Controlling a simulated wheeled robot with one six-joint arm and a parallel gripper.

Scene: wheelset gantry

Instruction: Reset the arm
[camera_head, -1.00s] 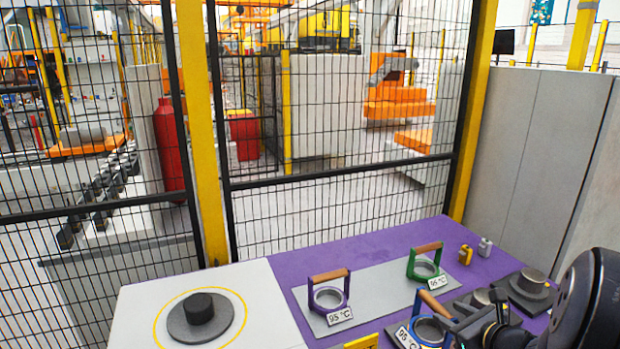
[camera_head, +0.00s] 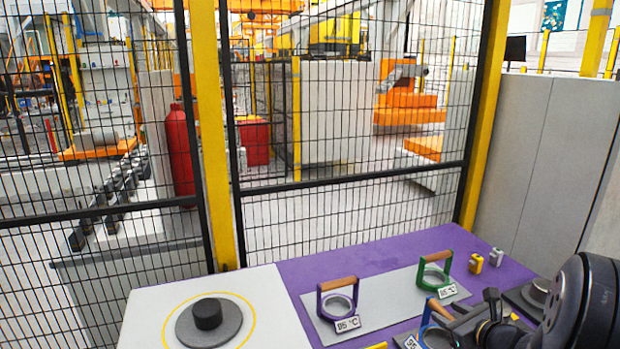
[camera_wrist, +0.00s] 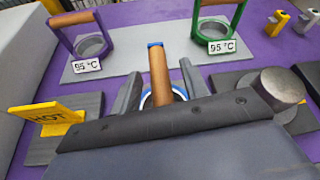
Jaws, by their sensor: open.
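My gripper (camera_head: 468,327) is at the lower right of the head view, over the purple table. In the wrist view my gripper (camera_wrist: 160,86) has its two dark fingers apart. The brown handle (camera_wrist: 160,72) of a blue ring holder shows between them. The blue ring holder (camera_head: 428,318) is partly hidden by my gripper in the head view. I cannot tell whether the fingers are around the handle or above it. Nothing is visibly gripped.
A purple ring holder (camera_head: 322,303) and a green one (camera_head: 422,274) stand behind on a grey plate (camera_head: 385,300), each with a 95 °C tag. A yellow HOT sign (camera_wrist: 45,119) stands left. A dark hub (camera_head: 208,325) sits on the white surface. Mesh fence (camera_head: 340,184) closes the back.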

